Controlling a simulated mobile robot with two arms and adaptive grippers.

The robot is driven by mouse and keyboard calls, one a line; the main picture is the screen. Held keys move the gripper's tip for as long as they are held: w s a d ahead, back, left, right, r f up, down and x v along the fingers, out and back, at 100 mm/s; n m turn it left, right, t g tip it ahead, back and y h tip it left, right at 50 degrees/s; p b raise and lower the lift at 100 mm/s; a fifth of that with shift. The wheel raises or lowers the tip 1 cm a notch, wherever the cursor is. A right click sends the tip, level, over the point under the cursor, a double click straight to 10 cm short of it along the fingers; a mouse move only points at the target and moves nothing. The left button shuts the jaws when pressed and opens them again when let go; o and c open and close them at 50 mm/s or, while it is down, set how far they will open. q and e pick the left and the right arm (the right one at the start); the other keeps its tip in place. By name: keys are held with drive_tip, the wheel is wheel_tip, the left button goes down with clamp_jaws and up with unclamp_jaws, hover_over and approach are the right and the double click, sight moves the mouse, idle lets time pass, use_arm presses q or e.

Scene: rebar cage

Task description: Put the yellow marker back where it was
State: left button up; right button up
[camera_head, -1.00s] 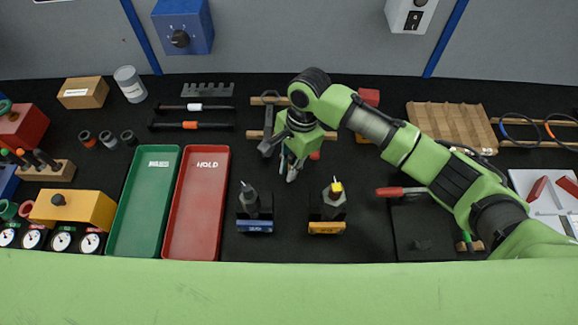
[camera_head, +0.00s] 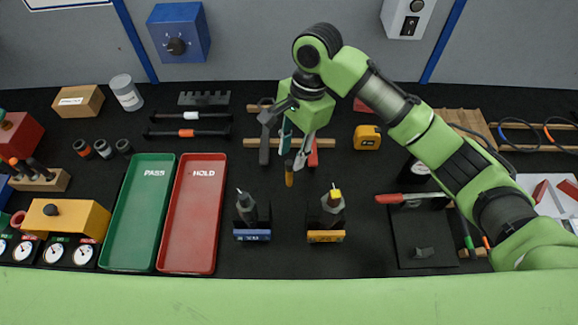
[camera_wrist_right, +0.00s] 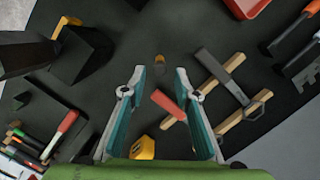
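A small yellow-orange upright cylinder (camera_head: 289,174), which looks like the yellow marker, stands on the black bench between the red tray and the tape measure. My right gripper (camera_head: 294,155) is open and empty just above and behind it in the head view. In the right wrist view the cylinder (camera_wrist_right: 160,63) shows beyond the gap between the two spread fingers (camera_wrist_right: 160,85), touching neither. My left gripper is not in view.
Two dark holders, with a blue label (camera_head: 252,235) and a yellow label (camera_head: 326,237), stand in front. The yellow tape measure (camera_head: 367,137) is to the right. The red HOLD tray (camera_head: 194,215) is to the left.

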drive_tip(key=r, duration=0.2)
drive_tip(key=shift+w+d+r, duration=0.15)
drive_tip(key=shift+d+r, duration=0.05)
drive_tip(key=shift+r, duration=0.2)
